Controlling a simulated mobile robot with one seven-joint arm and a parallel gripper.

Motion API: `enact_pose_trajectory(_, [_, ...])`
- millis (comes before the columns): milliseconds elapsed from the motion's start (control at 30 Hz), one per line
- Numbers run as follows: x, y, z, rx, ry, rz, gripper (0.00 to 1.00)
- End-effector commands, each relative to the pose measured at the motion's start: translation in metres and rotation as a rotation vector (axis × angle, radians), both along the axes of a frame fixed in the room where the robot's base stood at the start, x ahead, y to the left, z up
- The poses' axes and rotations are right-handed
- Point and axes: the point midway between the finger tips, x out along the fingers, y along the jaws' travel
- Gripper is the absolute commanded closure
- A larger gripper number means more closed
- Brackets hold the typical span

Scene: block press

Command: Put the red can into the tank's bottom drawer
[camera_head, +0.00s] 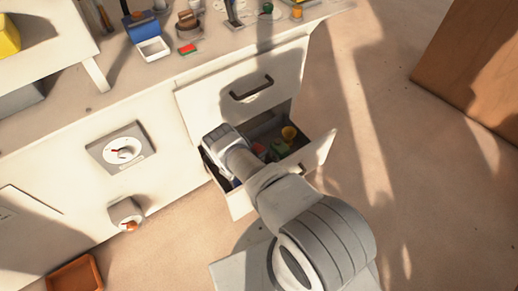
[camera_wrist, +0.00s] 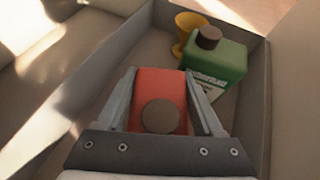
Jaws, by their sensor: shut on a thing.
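The red can (camera_wrist: 160,83) with a brown round cap is between the two fingers of my gripper (camera_wrist: 163,88) in the wrist view. My gripper is shut on it. The can is inside the open bottom drawer (camera_head: 320,150), seen from above in the wrist view, with its grey wall (camera_wrist: 258,95) around it. I cannot tell whether the can touches the drawer floor. In the head view my arm reaches down into the drawer and hides my fingertips. A red patch shows there beside my arm.
A green bottle (camera_wrist: 217,62) with a brown cap stands in the drawer just past the can. A yellow cup (camera_wrist: 188,27) is behind it. The upper drawer front (camera_head: 215,97) with a dark handle is above.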

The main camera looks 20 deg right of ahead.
Motion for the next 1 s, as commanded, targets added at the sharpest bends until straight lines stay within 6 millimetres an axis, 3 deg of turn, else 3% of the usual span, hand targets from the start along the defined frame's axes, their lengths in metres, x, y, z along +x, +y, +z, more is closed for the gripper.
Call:
enact_pose_trajectory(33, [0.001,0.0,-0.001,-0.001,-0.002,0.001,1.0])
enact_pose_trajectory(67, [0.0,0.0,-0.002,0.0,0.0,0.0,0.26])
enact_pose_trajectory(200, [0.0,0.0,-0.001,0.0,0.0,0.0,0.01])
enact_pose_trajectory(600, [0.0,0.001,0.003,0.0,0.0,0.001,0.01])
enact_pose_trajectory(1000, [-0.039,0.062,0.046,-0.001,0.001,0.005,0.01])
